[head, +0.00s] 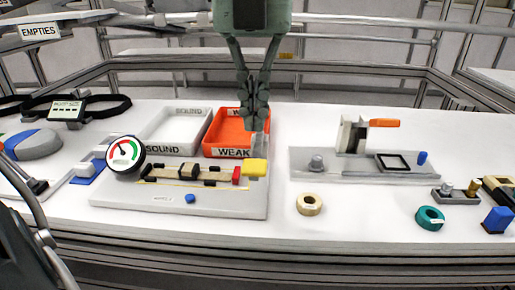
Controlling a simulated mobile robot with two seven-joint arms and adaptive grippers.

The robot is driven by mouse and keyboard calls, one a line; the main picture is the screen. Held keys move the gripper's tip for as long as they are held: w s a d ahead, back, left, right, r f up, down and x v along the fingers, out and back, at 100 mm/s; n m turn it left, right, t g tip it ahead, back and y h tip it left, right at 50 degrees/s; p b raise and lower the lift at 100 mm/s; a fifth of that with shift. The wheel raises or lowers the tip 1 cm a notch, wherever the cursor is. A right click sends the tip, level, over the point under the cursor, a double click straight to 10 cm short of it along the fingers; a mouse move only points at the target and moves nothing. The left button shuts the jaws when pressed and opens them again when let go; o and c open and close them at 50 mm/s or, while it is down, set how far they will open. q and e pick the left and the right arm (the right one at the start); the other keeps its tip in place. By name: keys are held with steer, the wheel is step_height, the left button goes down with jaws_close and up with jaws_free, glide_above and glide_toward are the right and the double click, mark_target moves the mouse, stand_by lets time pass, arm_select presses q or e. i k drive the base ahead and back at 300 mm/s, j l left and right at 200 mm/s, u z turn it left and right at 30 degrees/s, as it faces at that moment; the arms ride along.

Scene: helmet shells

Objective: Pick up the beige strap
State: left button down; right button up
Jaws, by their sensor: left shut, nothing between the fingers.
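A beige ring-shaped coil (309,204), which looks like the rolled beige strap, lies on the white table right of centre, with a small pale label on its side. My left gripper (258,118) hangs from the top middle of the head view, fingers pointing down and shut with nothing held. It is up and to the left of the beige coil, clear of it, in front of the orange tray's right end. My right gripper is not in view.
A grey test board (240,202) with a dial gauge (125,155) and yellow block (255,168) stands left of the coil. Behind are a white SOUND tray (152,150) and orange WEAK tray (228,130). A grey clamp fixture (340,168) and teal coil (430,218) stand right.

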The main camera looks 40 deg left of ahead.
mark_target(188, 171)
steer(key=k, duration=1.5)
